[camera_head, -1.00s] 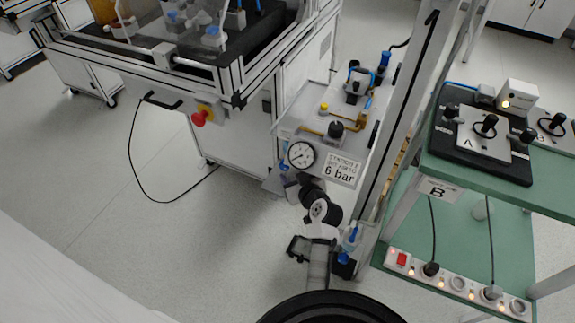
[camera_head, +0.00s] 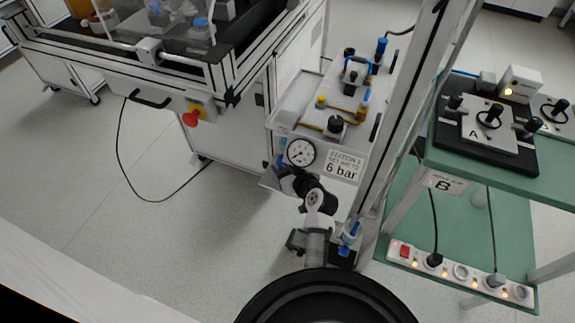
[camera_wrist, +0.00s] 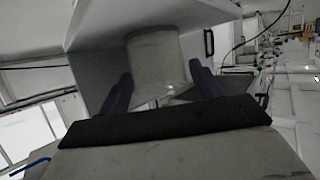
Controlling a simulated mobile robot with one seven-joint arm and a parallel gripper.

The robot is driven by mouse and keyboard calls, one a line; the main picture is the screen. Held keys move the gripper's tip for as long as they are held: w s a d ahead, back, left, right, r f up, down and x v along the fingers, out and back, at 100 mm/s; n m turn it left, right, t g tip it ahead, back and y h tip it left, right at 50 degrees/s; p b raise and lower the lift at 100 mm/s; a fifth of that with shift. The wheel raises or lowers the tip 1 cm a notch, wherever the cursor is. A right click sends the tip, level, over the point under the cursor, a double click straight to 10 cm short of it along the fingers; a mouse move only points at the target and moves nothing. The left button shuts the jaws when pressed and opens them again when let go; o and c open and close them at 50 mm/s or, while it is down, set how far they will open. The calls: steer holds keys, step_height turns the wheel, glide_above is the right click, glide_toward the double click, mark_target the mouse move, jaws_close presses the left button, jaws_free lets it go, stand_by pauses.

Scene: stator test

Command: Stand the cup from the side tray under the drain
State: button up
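A pale translucent cup (camera_wrist: 158,62) stands out in the wrist view, between the two dark fingers of my gripper (camera_wrist: 162,82). The fingertips overlap or lie close along both its sides; whether they press on it I cannot tell. Grey walls (camera_wrist: 92,100) stand beside and behind the cup. In the head view my arm reaches in below the pressure gauge (camera_head: 301,152). The fingers and the cup cannot be made out there. The drain cannot be clearly made out; a small blue part shows just left of the gauge.
The station panel with a 6 bar label (camera_head: 342,167) hangs over my wrist. A metal post (camera_head: 405,110) and a green shelf unit (camera_head: 510,172) with a power strip (camera_head: 460,272) stand to the right.

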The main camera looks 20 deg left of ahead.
steer(key=shift+o, duration=0.5)
steer(key=shift+r, duration=0.1)
steer(key=shift+r, duration=0.2)
steer(key=v, duration=1.2)
